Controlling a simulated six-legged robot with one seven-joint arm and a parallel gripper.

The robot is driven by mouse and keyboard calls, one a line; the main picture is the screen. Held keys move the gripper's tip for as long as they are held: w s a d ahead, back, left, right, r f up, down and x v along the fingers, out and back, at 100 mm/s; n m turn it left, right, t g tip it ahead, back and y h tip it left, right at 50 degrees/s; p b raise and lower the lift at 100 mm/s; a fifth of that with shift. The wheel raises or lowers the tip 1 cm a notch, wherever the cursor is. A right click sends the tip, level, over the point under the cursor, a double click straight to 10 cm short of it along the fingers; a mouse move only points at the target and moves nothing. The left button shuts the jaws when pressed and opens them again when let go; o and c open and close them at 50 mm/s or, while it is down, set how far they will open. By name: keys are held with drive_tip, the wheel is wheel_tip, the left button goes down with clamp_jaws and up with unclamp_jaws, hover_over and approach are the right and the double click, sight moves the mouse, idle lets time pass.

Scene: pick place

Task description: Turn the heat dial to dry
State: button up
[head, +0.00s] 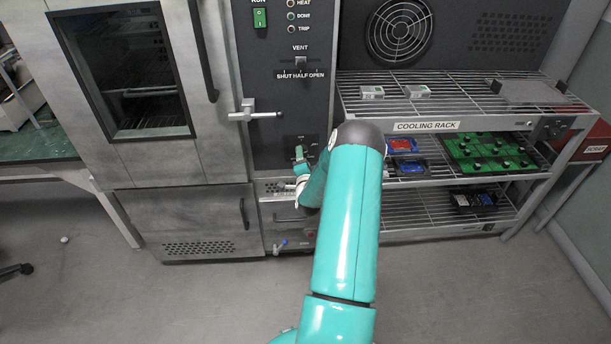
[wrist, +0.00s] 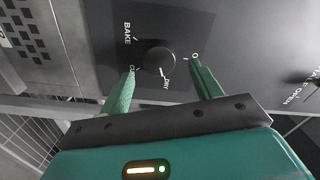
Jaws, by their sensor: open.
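The heat dial (wrist: 156,58) is a round black knob on a dark panel (wrist: 225,45). BAKE, a partly hidden label starting with C, DRY and a label starting with O stand around it. A white mark shows at its lower edge beside DRY; I cannot tell whether this is the pointer or a printed tick. My gripper (wrist: 162,68) is open and empty, with one green finger on each side of the dial's lower part. I cannot tell whether the fingers touch the panel. In the head view my gripper (head: 299,154) is at the lower panel, and the dial cannot be made out.
A lever handle (head: 256,114) sticks out from the oven door (head: 55,75) above left of my gripper. The vent slider (head: 300,59) is higher up. The cooling rack (head: 455,126) stands close on the right with boards on its shelves. The floor (head: 200,300) in front is clear.

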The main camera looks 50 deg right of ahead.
drive_tip(key=v, duration=1)
drive_tip(key=w+a+r+n+y, duration=0.7)
drive_tip(key=w+a+r+n, duration=0.35)
drive_tip(key=a+r, duration=0.35)
drive_tip(key=a+r+n+y, duration=0.2)
drive_tip(key=a+r+n, duration=0.1)
drive_tip(key=a+r, duration=0.4)
drive_tip(key=s+a+r+n+g+y, duration=0.1)
drive_tip(key=s+a+r+n+g, duration=0.2)
drive_tip(key=a, duration=0.7)
drive_tip(key=s+a+r+n+g+y, duration=0.1)
drive_tip(key=s+a+r+n, duration=0.2)
drive_tip(key=s+a, duration=0.5)
drive_tip(key=s+a+r+n+g+y, duration=0.2)
drive_tip(key=s+a, duration=0.6)
drive_tip(key=s, duration=0.4)
drive_tip(key=shift+s+a+r+n+y, duration=0.2)
drive_tip(key=shift+a+r+n+y, duration=0.15)
drive_tip(key=shift+r+n, duration=0.65)
